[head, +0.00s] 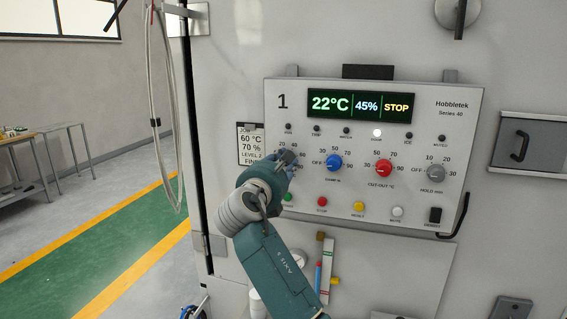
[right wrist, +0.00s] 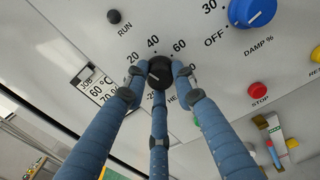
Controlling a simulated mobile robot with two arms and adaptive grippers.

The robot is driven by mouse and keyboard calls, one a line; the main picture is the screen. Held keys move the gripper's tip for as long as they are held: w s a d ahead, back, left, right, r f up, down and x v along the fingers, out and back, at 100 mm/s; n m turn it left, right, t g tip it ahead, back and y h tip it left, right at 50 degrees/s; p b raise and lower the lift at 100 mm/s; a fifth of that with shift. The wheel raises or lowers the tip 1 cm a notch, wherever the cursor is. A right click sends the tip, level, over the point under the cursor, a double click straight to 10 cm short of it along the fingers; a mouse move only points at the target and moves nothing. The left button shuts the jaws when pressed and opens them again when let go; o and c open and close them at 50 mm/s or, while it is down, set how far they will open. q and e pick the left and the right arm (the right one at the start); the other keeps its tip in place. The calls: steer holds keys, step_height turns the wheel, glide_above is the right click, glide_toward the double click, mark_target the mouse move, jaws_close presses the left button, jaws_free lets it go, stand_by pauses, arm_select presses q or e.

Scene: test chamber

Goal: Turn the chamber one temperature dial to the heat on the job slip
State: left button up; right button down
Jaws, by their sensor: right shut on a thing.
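The chamber one panel (head: 470,120) carries a display (head: 360,105) reading 22°C, 45% and STOP. The job slip (head: 250,145) left of it reads 60 °C and 70 %; its lower lines are partly hidden. The black temperature dial (right wrist: 160,72) shows in the right wrist view, with marks 20, 40 and 60 around it. My right gripper (head: 287,159) is shut on this dial and hides most of it in the head view. In the right wrist view its three fingers (right wrist: 158,78) surround the dial. I cannot read the pointer clearly. My left gripper is not in view.
The blue damp dial (head: 334,163), red cut-out dial (head: 383,168) and grey hold dial (head: 435,172) sit to the right. Several small buttons lie below, including a red stop button (head: 322,202). Open floor lies left.

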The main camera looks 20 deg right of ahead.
steer(key=shift+m+b, duration=2.95)
steer(key=shift+m, duration=6.05)
steer(key=c, duration=1.7)
jaws_free()
steer(key=o, duration=0.3)
steer(key=shift+w+a, duration=0.1)
steer(key=shift+w, duration=0.05)
